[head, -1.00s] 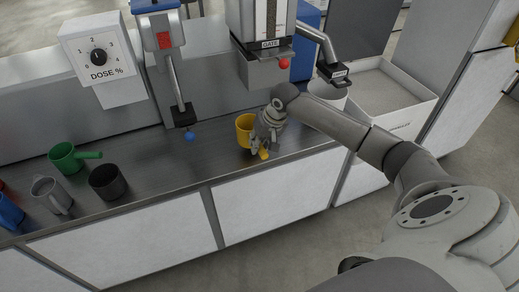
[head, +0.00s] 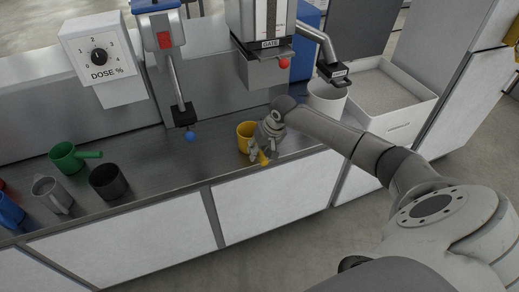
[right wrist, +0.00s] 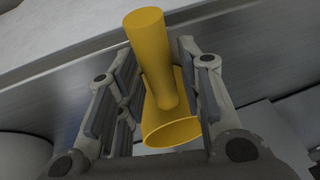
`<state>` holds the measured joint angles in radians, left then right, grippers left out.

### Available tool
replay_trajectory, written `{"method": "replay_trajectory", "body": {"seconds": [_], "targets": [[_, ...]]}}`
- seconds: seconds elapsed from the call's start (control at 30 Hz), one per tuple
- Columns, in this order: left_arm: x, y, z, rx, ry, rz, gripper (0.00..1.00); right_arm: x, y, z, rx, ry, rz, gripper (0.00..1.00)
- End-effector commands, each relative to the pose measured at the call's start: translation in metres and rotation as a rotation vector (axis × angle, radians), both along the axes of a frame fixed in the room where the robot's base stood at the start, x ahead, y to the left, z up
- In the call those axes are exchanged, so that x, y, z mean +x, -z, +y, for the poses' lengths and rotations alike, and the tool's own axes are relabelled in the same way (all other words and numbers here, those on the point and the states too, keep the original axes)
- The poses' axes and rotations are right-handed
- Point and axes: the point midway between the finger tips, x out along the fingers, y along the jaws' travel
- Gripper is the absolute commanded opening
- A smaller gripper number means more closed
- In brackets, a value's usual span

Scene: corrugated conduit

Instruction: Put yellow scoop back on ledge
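The yellow scoop (head: 245,132) is low over the metal ledge (head: 222,160), under the gate unit. I cannot tell if its base touches the ledge. My right gripper (head: 262,156) is at its handle, which points toward the front edge. In the right wrist view the scoop's handle (right wrist: 147,50) lies between the two fingers of my right gripper (right wrist: 160,68), close along the left one; the scoop's open rim shows below. My left gripper is not in view.
On the ledge at left stand a green scoop (head: 66,157), a grey one (head: 50,194), a black one (head: 107,181) and a blue one (head: 9,211). A white bucket (head: 326,97) stands right of my gripper. Ledge between black and yellow is clear.

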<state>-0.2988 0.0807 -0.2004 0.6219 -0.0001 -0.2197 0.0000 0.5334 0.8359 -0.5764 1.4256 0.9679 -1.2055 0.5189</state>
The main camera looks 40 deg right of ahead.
Motion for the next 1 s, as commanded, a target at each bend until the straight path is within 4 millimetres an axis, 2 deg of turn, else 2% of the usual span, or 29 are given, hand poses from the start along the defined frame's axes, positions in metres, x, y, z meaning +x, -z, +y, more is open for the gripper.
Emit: {"method": "replay_trajectory", "body": {"seconds": [0.33,0.47,0.8,1.0], "targets": [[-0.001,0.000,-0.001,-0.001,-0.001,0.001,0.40,0.000,-0.002,0.000,-0.001,-0.001,-0.001,0.43],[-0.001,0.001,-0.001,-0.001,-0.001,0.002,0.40,-0.002,-0.012,-0.002,-0.002,0.001,-0.003,0.43],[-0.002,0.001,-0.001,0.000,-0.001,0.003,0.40,-0.025,-0.076,-0.009,-0.002,-0.001,-0.003,0.43],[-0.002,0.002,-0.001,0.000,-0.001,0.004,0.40,-0.036,-0.105,-0.012,-0.001,-0.001,-0.002,0.43]]}}
